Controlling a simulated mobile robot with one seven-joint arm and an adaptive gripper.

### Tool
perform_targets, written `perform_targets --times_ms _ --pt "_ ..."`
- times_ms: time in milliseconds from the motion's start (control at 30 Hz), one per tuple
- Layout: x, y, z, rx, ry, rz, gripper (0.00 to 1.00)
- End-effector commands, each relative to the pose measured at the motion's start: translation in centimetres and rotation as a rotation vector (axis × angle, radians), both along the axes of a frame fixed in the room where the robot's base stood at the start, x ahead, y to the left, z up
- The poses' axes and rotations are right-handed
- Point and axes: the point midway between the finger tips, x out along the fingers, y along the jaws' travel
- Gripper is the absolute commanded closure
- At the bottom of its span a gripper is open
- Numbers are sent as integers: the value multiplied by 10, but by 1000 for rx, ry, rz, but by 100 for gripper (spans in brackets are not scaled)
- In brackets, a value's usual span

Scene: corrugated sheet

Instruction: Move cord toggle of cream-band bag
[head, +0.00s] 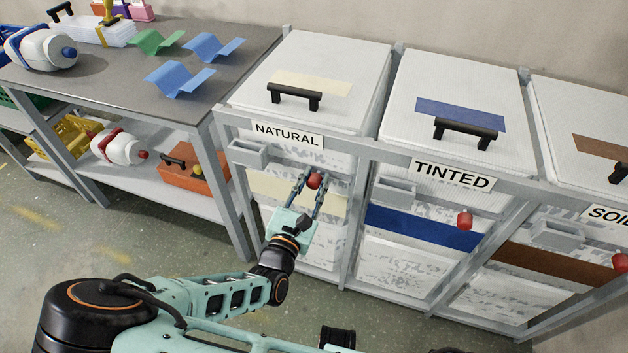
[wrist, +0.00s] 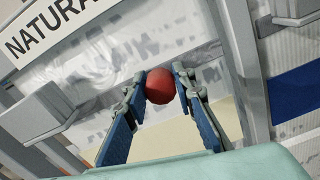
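The cream-band bag (head: 270,190) hangs in the frame under the NATURAL sign. Its cord toggle is a red ball (head: 314,180) at the bag's front. My gripper (head: 313,178) reaches up to it from below, with one finger on each side. In the wrist view the red toggle (wrist: 160,88) fills the space between the fingertips, and both seem to touch it. The cord itself cannot be made out. A grey holder (head: 248,152) sits at the left under the sign, and also shows in the wrist view (wrist: 45,115).
The TINTED bay has a blue-band bag (head: 420,228) with its own red toggle (head: 465,219). A brown-band bag (head: 550,262) stands further right. Grey posts (head: 355,225) divide the bays close to my gripper. A metal workbench (head: 120,70) stands at the left; open floor lies in front.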

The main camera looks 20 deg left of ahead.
Motion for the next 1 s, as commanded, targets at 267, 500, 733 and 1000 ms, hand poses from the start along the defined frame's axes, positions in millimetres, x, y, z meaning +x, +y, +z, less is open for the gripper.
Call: perform_targets --times_ms 267,500,733,1000 --pt "0 0 0 0 0 -1 100" --pt "-14 2 2 0 3 2 100" --pt "-59 5 2 1 4 2 100" --pt "-76 6 0 -1 2 0 100"
